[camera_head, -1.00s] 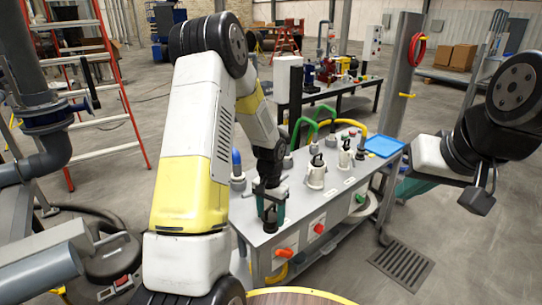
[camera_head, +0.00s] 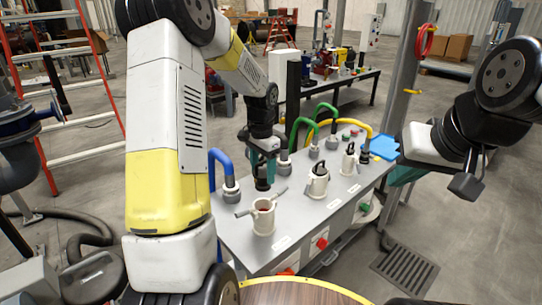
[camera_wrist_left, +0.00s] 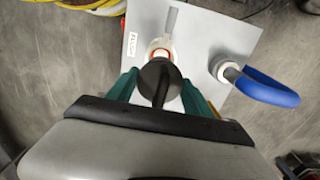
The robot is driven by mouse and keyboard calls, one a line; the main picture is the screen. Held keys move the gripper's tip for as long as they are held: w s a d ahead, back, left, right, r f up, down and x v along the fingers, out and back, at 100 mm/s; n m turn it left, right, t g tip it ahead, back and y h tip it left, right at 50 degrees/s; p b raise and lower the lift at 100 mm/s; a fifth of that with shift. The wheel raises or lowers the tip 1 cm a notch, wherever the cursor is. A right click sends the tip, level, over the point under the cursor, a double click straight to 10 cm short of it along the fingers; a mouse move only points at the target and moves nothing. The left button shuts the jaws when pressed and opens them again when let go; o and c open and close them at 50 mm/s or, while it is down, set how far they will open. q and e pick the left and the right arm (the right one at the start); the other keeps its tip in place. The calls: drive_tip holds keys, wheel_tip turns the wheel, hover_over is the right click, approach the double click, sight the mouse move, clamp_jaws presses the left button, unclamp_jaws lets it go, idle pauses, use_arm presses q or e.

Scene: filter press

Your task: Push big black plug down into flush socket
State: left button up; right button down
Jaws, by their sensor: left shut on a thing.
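My left gripper (camera_head: 263,161), with green fingers, is shut on the big black plug (camera_head: 262,183) over the bench. In the left wrist view, the round black plug (camera_wrist_left: 159,82) sits between the green fingers. The leftmost white socket (camera_head: 264,218) has a side lever and a reddish open mouth. The plug shows just above this mouth in the head view; the exact gap is hard to judge. In the left wrist view the socket's white rim (camera_wrist_left: 160,46) shows partly behind the plug. My right gripper (camera_head: 467,183) hangs right of the bench, its finger opening unclear.
Two more white sockets hold black plugs, a middle one (camera_head: 318,182) and a right one (camera_head: 349,160). A blue hose (camera_head: 222,165) stands left of the held plug, green and yellow hoses behind. A blue tray (camera_head: 384,147) lies at the bench's right end.

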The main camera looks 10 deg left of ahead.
sight(263, 187)
use_arm(q)
drive_tip(key=shift+w+f, duration=0.15)
drive_tip(key=shift+f, duration=3.25)
drive_tip(key=shift+f, duration=1.75)
drive_tip(key=o, duration=1.6)
drive_tip(key=shift+c, duration=0.2)
